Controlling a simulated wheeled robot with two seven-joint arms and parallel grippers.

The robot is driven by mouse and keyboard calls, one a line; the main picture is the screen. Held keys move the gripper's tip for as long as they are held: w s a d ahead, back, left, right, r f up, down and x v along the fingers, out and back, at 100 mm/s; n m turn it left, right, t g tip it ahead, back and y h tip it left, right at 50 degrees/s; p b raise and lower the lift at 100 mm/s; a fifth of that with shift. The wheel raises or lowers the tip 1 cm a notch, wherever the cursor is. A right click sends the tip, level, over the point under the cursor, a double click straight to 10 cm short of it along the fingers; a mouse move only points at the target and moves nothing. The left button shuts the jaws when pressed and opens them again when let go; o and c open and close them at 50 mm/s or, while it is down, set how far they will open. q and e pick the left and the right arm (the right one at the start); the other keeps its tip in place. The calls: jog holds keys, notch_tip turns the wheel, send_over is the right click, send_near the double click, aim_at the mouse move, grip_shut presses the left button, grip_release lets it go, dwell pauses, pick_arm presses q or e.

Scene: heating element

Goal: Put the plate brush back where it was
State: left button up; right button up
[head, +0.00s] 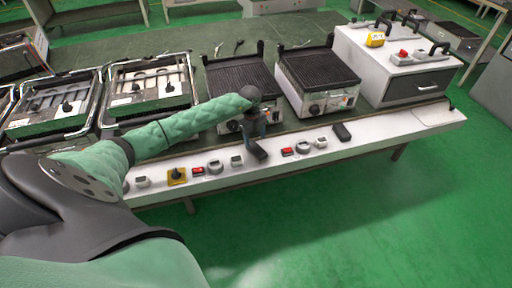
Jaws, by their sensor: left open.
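A black block (257,151), which may be the plate brush, lies at a slant on the white front ledge of the bench, just below my left gripper. My left gripper (255,132) points down over the ledge, in front of a black ribbed grill plate (240,75). It is open, and its fingers are small and dark here. I cannot tell whether they touch the block. My right gripper is not in view.
A second ribbed grill (318,70) and a white drawer cabinet (395,62) stand to the right. Two open-framed units (152,88) stand at left. Red switches (288,151) and several knobs line the ledge (390,126). Green floor in front is clear.

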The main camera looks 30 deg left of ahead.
aim_at(254, 146)
pick_arm(q)
notch_tip(254, 146, up, 5)
jog(key=s+d+m+t+h, duration=0.3)
jog(key=d+h, duration=0.6)
jog(key=d, duration=1.4)
jog(key=s+d+r+n+t+h, duration=0.1)
jog(key=d+r+n+t+h, duration=0.2)
jog(key=d+r+n+t, duration=0.55)
jog(key=s+a+f+n+t+y, duration=0.1)
jog(key=s+a+f+n+y, duration=0.3)
jog(key=s+n+y, duration=0.3)
jog(key=s+a+f+n+t+y, duration=0.25)
jog(key=s+f+n+y, duration=0.2)
jog(key=n+y, duration=0.3)
jog(key=s+d+f+g+h, duration=0.1)
jog(key=s+g, duration=0.5)
jog(key=s, duration=0.7)
jog(key=s+d+f+g+h, duration=0.1)
jog(key=s+d+f+g, duration=0.2)
jog(key=s, duration=1)
notch_tip(254, 146, down, 3)
jog(key=g, duration=0.4)
jog(key=shift+s+b, duration=0.3)
jog(key=shift+b, duration=0.1)
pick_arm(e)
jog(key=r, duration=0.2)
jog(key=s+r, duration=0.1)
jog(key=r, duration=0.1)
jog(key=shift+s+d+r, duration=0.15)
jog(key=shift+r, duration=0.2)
